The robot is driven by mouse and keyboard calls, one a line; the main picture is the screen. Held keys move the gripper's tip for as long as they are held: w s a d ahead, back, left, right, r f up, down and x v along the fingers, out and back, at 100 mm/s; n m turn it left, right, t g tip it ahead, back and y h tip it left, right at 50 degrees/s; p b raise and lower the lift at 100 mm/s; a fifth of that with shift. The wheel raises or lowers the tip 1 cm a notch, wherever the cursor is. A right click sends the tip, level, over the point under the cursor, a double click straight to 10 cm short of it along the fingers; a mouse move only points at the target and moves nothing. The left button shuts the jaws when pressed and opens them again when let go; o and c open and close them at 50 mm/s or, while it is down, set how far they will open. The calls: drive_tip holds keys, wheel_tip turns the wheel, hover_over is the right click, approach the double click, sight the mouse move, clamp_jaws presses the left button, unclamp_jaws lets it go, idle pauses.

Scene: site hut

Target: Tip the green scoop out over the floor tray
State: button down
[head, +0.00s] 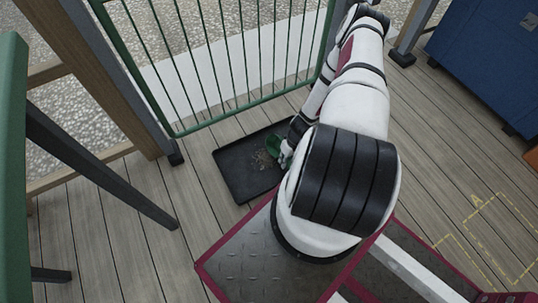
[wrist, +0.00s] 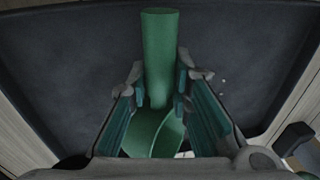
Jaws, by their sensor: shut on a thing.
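The green scoop shows beside my gripper in the head view (head: 272,146) and fills the middle of the wrist view (wrist: 159,55). My gripper (wrist: 160,95) is shut on the scoop, with a finger on each side where the handle meets the bowl. It also shows, partly hidden by my arm, in the head view (head: 285,152). The black floor tray (head: 233,178) lies on the boards, and the scoop is over its right part. Small brown bits (head: 261,160) lie on the tray near the scoop. How much the scoop's bowl holds I cannot tell.
A green barred gate (head: 230,60) stands just behind the tray, with a wooden post (head: 110,75) to its left. A green chair-like piece with dark legs (head: 95,165) is at the left. A blue cabinet (head: 490,60) stands at the back right.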

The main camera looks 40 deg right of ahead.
drive_tip(key=shift+s+d+y, duration=0.1)
drive_tip(key=shift+d+y, duration=0.5)
drive_tip(key=shift+y, duration=0.4)
drive_tip(key=shift+s+d+t+y, duration=0.25)
drive_tip(key=shift+d+t+y, duration=0.15)
drive_tip(key=shift+d+y, duration=0.4)
drive_tip(key=shift+s+d+f+t+y, duration=0.15)
drive_tip(key=shift+d+t+y, duration=0.1)
drive_tip(key=shift+d+y, duration=0.55)
drive_tip(key=shift+s+d+f+t+y, duration=0.1)
drive_tip(key=shift+s+d+t+y, duration=0.15)
drive_tip(key=shift+d+y, duration=0.5)
drive_tip(key=shift+s+d+f+t+y, duration=0.15)
drive_tip(key=shift+d+t+y, duration=0.15)
drive_tip(key=shift+d+y, duration=0.5)
drive_tip(key=shift+a+y, duration=0.1)
drive_tip(key=shift+y, duration=0.15)
drive_tip(key=shift+r, duration=0.1)
